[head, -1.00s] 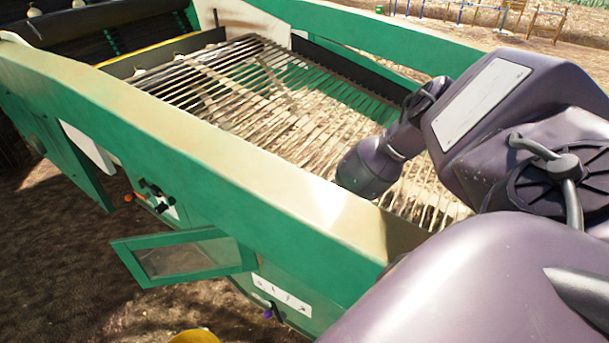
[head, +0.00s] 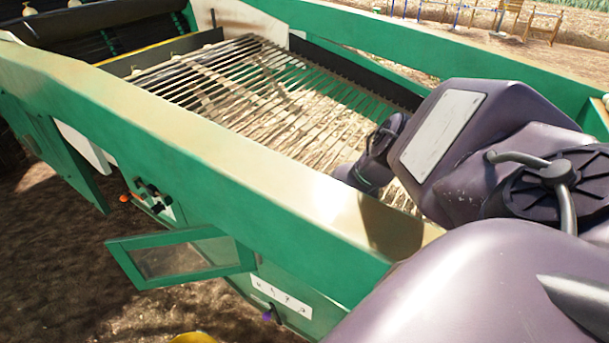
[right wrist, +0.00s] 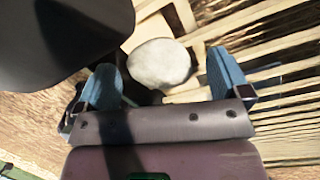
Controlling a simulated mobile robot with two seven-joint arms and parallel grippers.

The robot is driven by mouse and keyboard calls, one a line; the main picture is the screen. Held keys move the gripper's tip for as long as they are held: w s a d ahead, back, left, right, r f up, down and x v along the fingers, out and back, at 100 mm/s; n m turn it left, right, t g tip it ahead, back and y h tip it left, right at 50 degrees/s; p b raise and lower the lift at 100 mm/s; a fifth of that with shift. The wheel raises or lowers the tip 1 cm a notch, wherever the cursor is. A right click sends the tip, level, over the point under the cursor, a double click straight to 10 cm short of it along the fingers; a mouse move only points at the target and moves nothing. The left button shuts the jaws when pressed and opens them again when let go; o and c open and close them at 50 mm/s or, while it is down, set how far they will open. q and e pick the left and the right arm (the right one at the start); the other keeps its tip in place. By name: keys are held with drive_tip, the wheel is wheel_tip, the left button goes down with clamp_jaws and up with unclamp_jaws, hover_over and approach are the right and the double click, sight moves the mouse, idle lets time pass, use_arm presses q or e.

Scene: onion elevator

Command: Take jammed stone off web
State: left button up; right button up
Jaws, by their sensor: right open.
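The stone (right wrist: 159,63) is pale, rounded and whitish. In the right wrist view it lies at the web's bars, ahead of my right gripper and between the lines of its fingers. My right gripper (right wrist: 175,85) is open, with one blue finger on each side and a gap between them; I cannot tell that either finger touches the stone. The web (head: 290,100) is a slope of parallel bars inside the green machine; its bars also show in the right wrist view (right wrist: 275,55). In the head view my right arm hides the stone and the gripper. My left gripper is not in view.
A long green side wall with a pale top edge (head: 200,130) stands before the web. A hinged green-framed panel (head: 185,258) sticks out below it. A dark bulky shape (right wrist: 75,35) fills the upper left of the right wrist view. Several pale onions lie near the web's far end.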

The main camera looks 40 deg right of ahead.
drive_tip(key=shift+w+f, duration=0.1)
drive_tip(key=shift+f, duration=0.25)
drive_tip(key=c, duration=1.2)
drive_tip(key=shift+o, duration=0.2)
drive_tip(key=shift+r, duration=0.1)
